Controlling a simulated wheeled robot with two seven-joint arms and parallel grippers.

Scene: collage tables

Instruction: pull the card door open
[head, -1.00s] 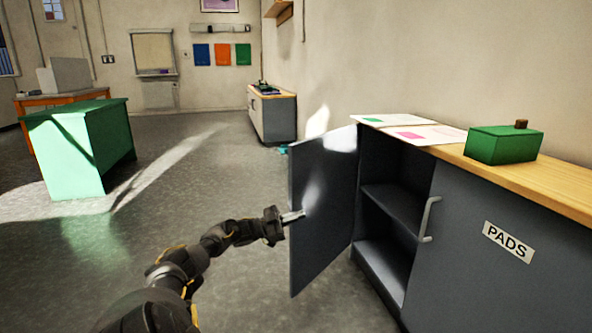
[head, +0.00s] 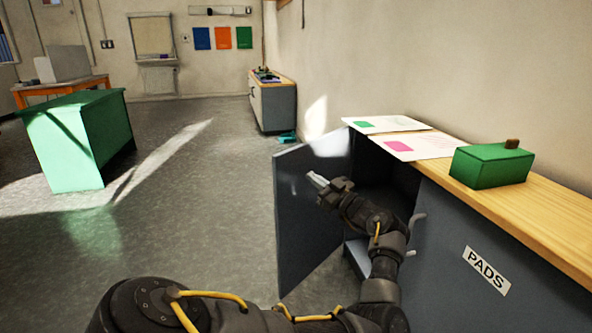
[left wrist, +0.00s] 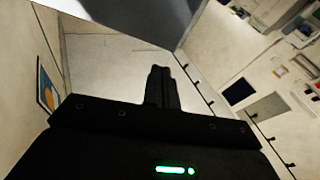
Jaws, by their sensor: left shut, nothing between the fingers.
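The grey card door (head: 296,215) stands swung out from the left half of the cabinet, with the dark inside showing behind it. My left gripper (head: 317,181) is shut and empty at the inner side of the door, in front of the cabinet opening. Its fingertips point at the door's inner face; I cannot tell whether they touch it. My left arm hides much of the opening and the shelves. In the left wrist view the shut fingers (left wrist: 161,88) show, with a grey panel edge above them. My right gripper is not in view.
The closed right door carries a PADS label (head: 487,270) and a handle (head: 415,232). On the wooden top lie two sheets (head: 387,124) and a green box (head: 491,166). A green desk (head: 80,140) stands at the left. The floor left of the door is clear.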

